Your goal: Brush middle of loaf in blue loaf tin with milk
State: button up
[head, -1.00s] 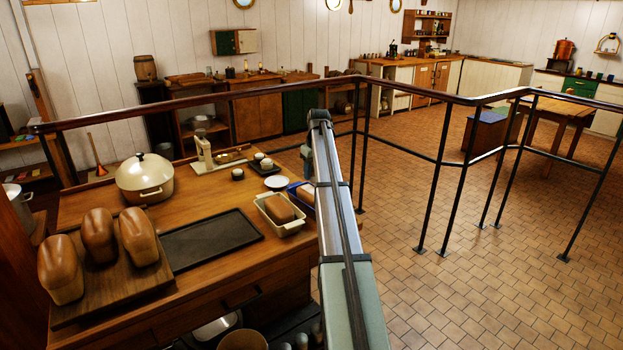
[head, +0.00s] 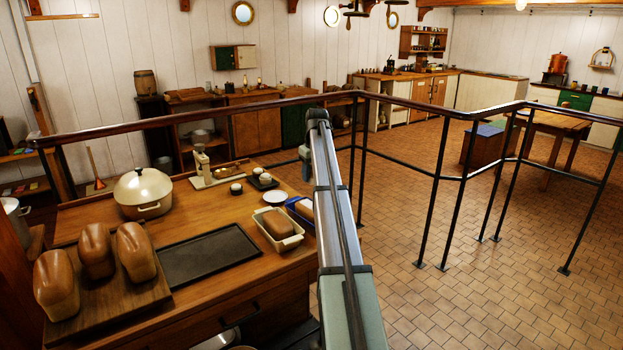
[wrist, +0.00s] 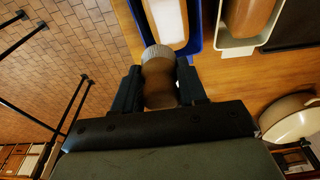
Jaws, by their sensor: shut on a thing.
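My gripper (wrist: 160,80) is shut on a brush with a brown wooden handle (wrist: 158,84) and a grey ribbed collar (wrist: 156,52). The brush points at the blue loaf tin (wrist: 194,40) at the top of the wrist view. A pale surface shows inside that tin beyond the collar; I cannot tell bristles from loaf top there, nor whether they touch. In the head view the blue tin (head: 291,206) is partly hidden by my arm, and my gripper is mostly hidden. Small dark cups with white contents (head: 236,189) stand behind the tins; I cannot tell which holds milk.
A cream tin with a brown loaf (head: 278,226) stands beside the blue tin. A white saucer (head: 275,197), dark baking tray (head: 209,256), lidded pot (head: 143,193), scale (head: 205,172) and board with loaves (head: 110,297) share the counter. A railing (head: 450,112) runs behind my arm.

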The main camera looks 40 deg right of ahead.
dwell(0.4)
jog(key=s+a, duration=0.4)
jog(key=s, duration=0.1)
jog(key=shift+d+f, duration=0.2)
jog(key=shift+f, duration=3.05)
jog(key=shift+w+d+f, duration=0.1)
jog(key=shift+d+f, duration=0.55)
jog(key=shift+f, duration=0.1)
jog(key=shift+w+d+f, duration=0.1)
jog(key=shift+d, duration=1.4)
jog(key=a, duration=0.4)
jog(key=shift+s+a, duration=0.15)
jog(key=shift+s, duration=0.1)
notch_tip(320, 180, up, 2)
jog(key=shift+w+r, duration=0.1)
jog(key=shift+r, duration=0.15)
notch_tip(320, 180, up, 6)
jog(key=shift+f, duration=0.15)
